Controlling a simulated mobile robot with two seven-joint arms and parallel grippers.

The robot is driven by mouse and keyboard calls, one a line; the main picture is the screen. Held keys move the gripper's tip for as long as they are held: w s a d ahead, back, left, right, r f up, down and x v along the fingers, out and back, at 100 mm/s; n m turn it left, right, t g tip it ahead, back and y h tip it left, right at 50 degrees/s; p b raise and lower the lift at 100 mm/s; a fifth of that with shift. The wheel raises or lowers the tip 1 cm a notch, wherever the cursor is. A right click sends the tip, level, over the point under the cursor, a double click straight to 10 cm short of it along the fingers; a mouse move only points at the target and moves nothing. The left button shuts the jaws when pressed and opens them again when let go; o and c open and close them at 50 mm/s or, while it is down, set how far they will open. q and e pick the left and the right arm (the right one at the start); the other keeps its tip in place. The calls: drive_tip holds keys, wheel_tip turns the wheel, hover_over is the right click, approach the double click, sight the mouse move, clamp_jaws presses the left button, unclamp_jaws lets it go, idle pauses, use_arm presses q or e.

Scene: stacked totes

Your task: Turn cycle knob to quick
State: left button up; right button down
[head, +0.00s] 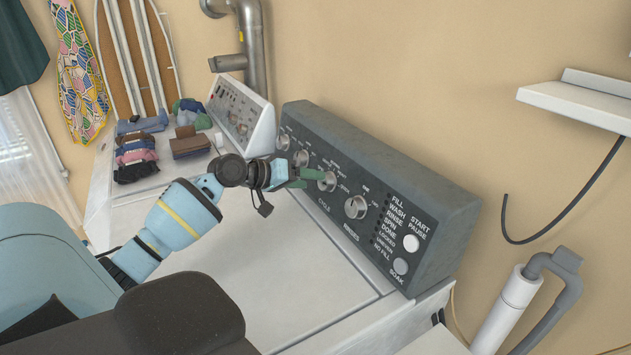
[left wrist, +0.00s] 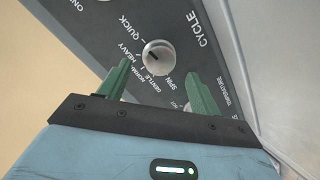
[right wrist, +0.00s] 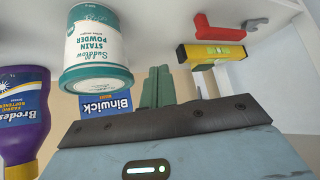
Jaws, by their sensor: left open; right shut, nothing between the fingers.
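The cycle knob (head: 327,181) is a round silver dial on the dark grey control panel, above the CYCLE label. In the left wrist view the knob (left wrist: 159,57) has a dark pointer mark aimed at the picture's upper left, towards the HEAVY and QUICK labels; I cannot tell exactly which. My left gripper (head: 308,179) is at the knob. In the left wrist view its open green fingers (left wrist: 158,70) are on either side of the knob, with nothing held; contact is not clear. My right gripper (right wrist: 158,73) is shut and empty, seen only in its wrist view.
Other knobs, including the rinses knob (head: 355,207), sit close along the panel. Folded clothes (head: 136,155) lie on the white top at left. A stain powder tub (right wrist: 96,47), a purple bottle (right wrist: 24,112) and a yellow level (right wrist: 212,54) are near my right gripper.

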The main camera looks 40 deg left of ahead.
use_arm(q)
drive_tip(key=shift+v, duration=1.85)
